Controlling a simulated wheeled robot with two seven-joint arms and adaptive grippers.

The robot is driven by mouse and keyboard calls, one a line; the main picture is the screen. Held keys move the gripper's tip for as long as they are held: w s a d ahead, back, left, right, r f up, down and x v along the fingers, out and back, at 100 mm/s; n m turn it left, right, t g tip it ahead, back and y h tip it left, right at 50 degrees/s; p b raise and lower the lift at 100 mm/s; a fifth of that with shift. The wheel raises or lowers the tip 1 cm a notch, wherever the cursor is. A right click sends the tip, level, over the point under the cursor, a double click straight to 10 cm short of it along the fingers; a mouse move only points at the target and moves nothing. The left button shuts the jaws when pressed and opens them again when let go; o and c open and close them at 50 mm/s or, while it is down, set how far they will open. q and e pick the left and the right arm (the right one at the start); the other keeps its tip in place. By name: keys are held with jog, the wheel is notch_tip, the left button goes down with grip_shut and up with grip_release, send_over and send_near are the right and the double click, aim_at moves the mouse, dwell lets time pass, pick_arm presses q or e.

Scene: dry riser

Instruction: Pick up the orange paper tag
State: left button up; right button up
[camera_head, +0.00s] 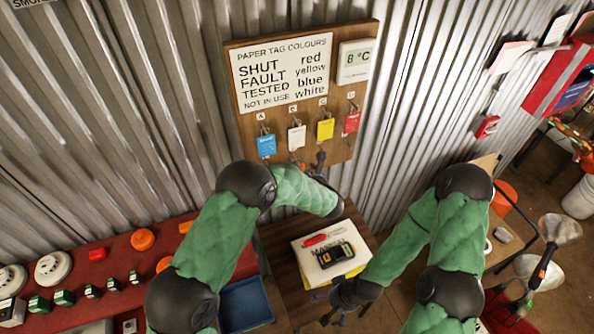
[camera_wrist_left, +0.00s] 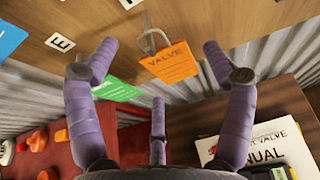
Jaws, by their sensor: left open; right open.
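The orange paper tag (camera_wrist_left: 172,63), marked VALVE, hangs from a clip on the wooden board in the left wrist view. My left gripper (camera_wrist_left: 159,48) is open, with one finger on each side of the tag and a third finger below. I see no finger closed on it. In the head view my left gripper (camera_head: 310,163) is at the board's lower edge, and my arm hides most of that area. My right gripper (camera_head: 345,312) is open and empty, low in front of the small wooden table.
A green tag (camera_wrist_left: 118,90) hangs close to the left finger. The board (camera_head: 243,128) also carries blue (camera_head: 266,146), white (camera_head: 297,137), yellow (camera_head: 325,129) and red (camera_head: 352,122) tags. A manual (camera_head: 310,248) lies on the table; a red bench (camera_head: 120,255) stands left.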

pick_arm(q)
jog(key=x, duration=0.3)
jog(key=shift+w+f, duration=0.15)
jog(key=shift+f, duration=0.05)
jog(key=c, duration=0.9)
